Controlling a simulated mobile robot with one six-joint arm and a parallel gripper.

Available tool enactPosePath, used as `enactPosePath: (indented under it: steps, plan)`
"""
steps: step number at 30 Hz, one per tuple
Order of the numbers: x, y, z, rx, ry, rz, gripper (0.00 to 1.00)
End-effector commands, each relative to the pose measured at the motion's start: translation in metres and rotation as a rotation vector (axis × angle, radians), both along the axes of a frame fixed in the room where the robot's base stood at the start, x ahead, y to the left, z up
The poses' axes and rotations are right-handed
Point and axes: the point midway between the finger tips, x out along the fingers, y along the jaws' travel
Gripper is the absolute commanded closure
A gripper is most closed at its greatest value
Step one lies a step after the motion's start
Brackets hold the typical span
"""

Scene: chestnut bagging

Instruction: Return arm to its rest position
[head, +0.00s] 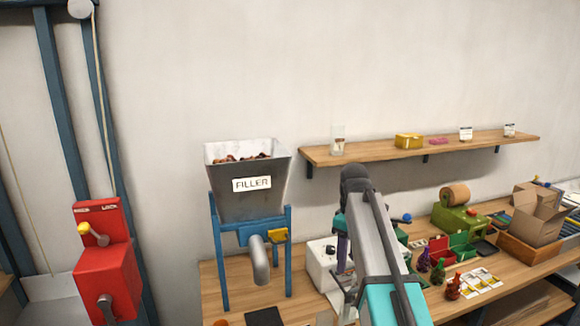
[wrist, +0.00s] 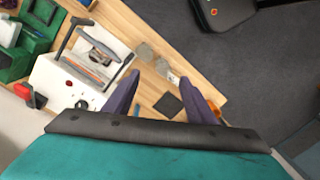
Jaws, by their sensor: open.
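My arm reaches over the workbench in the head view, with its grey and teal links bent at a dark joint. My gripper hangs beneath that joint, and one purple finger (head: 342,250) shows beside a white machine (head: 322,265). In the wrist view my gripper (wrist: 160,80) has its two purple fingers spread wide with nothing between them. The white machine (wrist: 60,85), with a dark lever and a red button, lies left of the fingers there. The fingers look apart from it. The far fingertip is hidden in the head view.
A hopper marked FILLER (head: 250,200) on a blue stand holds chestnuts, left of my arm. A red lever box (head: 105,265) stands farther left. A wall shelf (head: 420,148) is behind. Green boxes, bottles and cartons (head: 535,215) crowd the bench's right. A dark square (wrist: 168,104) lies on the bench.

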Motion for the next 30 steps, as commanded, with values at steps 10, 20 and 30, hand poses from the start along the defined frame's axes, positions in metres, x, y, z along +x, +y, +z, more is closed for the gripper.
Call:
enactPosePath:
  steps: [10,20,30]
  plan:
    - [-0.019,-0.001,-0.102,-0.001,0.124,-0.001,0.49]
    - [-0.056,-0.002,-0.211,-0.002,0.252,-0.003,0.49]
    - [-0.103,-0.002,-0.311,-0.008,0.353,-0.027,0.49]
